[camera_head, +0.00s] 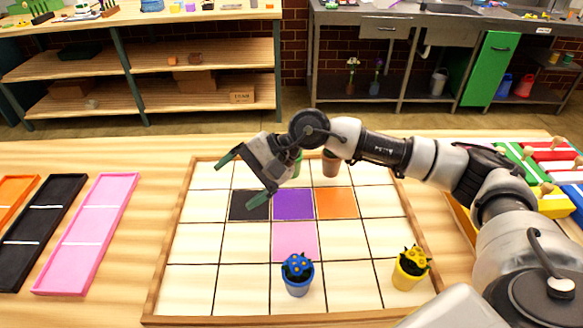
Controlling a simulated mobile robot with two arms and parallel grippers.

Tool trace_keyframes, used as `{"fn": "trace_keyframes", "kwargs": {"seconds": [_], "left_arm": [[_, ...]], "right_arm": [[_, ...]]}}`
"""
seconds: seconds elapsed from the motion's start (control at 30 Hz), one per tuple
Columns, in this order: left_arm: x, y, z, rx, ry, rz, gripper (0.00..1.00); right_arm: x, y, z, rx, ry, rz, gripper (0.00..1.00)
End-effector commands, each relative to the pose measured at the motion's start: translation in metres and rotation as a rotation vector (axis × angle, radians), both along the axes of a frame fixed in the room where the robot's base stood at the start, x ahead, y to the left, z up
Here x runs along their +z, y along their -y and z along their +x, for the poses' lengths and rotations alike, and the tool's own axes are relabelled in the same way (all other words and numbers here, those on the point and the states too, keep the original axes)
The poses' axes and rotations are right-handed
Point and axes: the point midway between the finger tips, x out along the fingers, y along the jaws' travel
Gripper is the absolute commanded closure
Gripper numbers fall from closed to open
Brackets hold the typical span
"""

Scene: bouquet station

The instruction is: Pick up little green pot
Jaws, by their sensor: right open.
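A small green pot (298,163) stands near the back of the tiled board, mostly hidden behind my right gripper and wrist. Only a narrow green strip of it shows. My right gripper (236,183) reaches in from the right, over the back of the board. Its green-tipped fingers are spread and point left, with nothing between them. The gripper's body is in front of the pot; I cannot tell if they touch. My left gripper is not in view.
A brown pot (331,164) stands right of the green pot. A blue pot (298,285) and a yellow pot (408,275), both with flowers, stand at the board's front. The wooden board rim (168,255) surrounds the tiles. Pink (88,235) and black (38,235) trays lie left.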

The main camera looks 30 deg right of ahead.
Motion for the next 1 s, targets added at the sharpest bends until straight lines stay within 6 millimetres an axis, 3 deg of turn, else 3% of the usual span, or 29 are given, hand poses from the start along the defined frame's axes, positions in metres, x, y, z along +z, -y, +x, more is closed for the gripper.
{"fn": "trace_keyframes", "kwargs": {"seconds": [0.1,0.17,0.3,0.4,0.57,0.8,1.0], "left_arm": [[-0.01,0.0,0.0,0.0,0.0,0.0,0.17],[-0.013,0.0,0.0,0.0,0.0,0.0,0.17],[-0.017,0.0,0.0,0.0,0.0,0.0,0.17],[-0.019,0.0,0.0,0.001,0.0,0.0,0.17],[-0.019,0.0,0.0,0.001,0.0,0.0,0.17],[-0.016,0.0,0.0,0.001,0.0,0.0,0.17],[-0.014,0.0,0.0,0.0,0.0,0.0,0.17]], "right_arm": [[-0.016,0.027,0.022,0.052,0.052,-0.392,0.13],[-0.016,0.047,0.034,0.039,0.063,-0.585,0.13],[0.003,0.091,0.056,-0.054,0.069,-0.952,0.13],[0.019,0.112,0.064,-0.127,0.065,-1.114,0.13],[0.027,0.128,0.068,-0.185,0.052,-1.218,0.13],[-0.005,0.14,0.077,-0.186,0.048,-1.222,0.13],[-0.02,0.145,0.082,-0.185,0.052,-1.22,0.13]]}}
